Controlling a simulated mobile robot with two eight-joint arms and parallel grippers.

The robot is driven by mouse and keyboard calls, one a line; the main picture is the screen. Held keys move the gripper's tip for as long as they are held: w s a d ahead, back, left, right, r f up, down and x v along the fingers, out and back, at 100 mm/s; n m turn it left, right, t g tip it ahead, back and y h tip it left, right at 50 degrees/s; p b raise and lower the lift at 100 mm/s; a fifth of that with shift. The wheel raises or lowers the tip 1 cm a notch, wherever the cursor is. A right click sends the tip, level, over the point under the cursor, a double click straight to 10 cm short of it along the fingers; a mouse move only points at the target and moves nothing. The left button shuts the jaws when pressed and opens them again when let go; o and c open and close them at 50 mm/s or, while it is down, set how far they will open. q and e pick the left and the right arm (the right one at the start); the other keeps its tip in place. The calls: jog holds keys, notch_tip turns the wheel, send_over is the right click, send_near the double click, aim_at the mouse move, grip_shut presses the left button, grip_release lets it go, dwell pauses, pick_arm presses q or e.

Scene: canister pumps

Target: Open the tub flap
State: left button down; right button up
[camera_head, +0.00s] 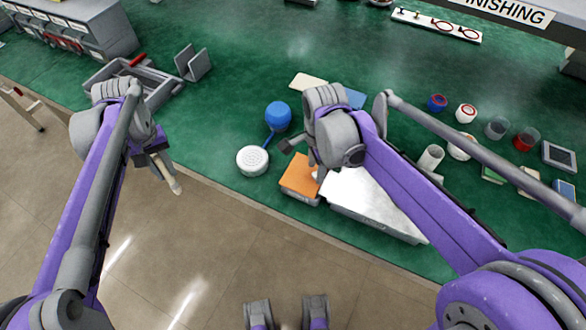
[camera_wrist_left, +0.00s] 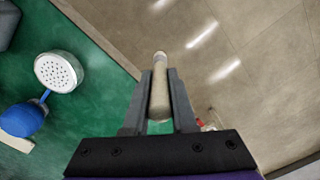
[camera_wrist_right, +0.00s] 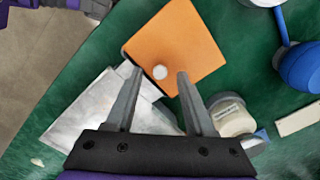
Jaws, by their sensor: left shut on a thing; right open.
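A tub with a flat orange top (camera_head: 301,176), which looks like its flap and lies shut, stands at the table's front edge. My left gripper (camera_wrist_left: 159,76) is shut on a beige stick-like piece with a white tip (camera_wrist_left: 160,60). It holds this out over the floor, left of the table edge (camera_head: 174,187).
A pale shiny box (camera_head: 375,203) stands right beside the tub. A white perforated disc (camera_head: 252,160) joined to a blue bulb (camera_head: 278,115) lies to the left. A labelled jar (camera_wrist_right: 232,115) stands close by the right gripper. Several cups and jars stand further right.

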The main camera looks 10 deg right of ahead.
jog(key=shift+f, duration=0.65)
grip_shut()
dwell(1.0)
